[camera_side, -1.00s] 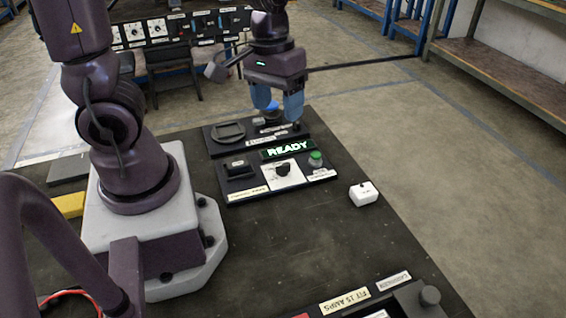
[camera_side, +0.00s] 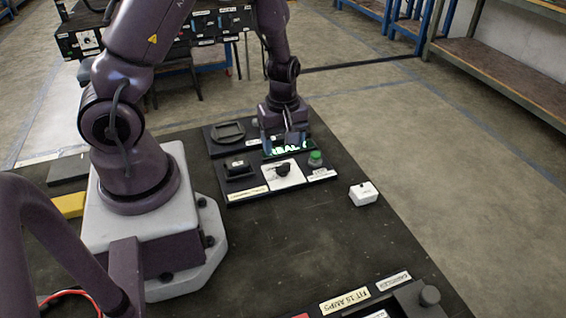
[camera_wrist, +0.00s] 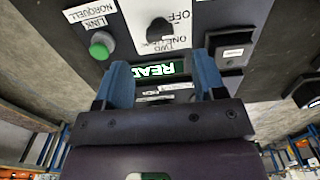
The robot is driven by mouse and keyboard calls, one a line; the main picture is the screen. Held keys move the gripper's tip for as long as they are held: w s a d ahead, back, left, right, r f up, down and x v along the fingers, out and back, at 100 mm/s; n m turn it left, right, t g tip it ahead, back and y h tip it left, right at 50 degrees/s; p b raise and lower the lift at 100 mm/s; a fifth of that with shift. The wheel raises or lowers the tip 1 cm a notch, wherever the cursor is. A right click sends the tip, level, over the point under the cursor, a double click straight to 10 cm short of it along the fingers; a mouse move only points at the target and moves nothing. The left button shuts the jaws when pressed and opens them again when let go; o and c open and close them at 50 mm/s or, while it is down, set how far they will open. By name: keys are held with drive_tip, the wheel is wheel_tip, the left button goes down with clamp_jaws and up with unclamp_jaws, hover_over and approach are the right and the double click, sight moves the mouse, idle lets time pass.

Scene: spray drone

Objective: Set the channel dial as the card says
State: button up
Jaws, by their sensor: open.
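The dial is a black knob (camera_side: 283,170) on a white plate, mounted on a black panel (camera_side: 236,196). In the wrist view the knob (camera_wrist: 160,31) is near the top, with upside-down labels OFF, ONE and TWO around it. My gripper (camera_side: 287,148) is low, just behind the dial, in front of the green-lit display (camera_side: 272,154), and partly hides it. In the wrist view the open fingers (camera_wrist: 163,72) straddle the display, with nothing between them, short of the knob. A card about the dial cannot be made out.
A green button (camera_side: 315,158) stands right of the dial and a black rocker switch (camera_side: 238,168) left. A small white box (camera_side: 363,193) is on the table to the right. A FIT 15 AMPS label (camera_side: 344,299) lies at the front. The middle of the table is bare.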

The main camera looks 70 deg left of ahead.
sight(283, 164)
wheel_tip(283, 164, down, 7)
drive_tip(key=shift+r, duration=0.2)
drive_tip(key=c, duration=0.9)
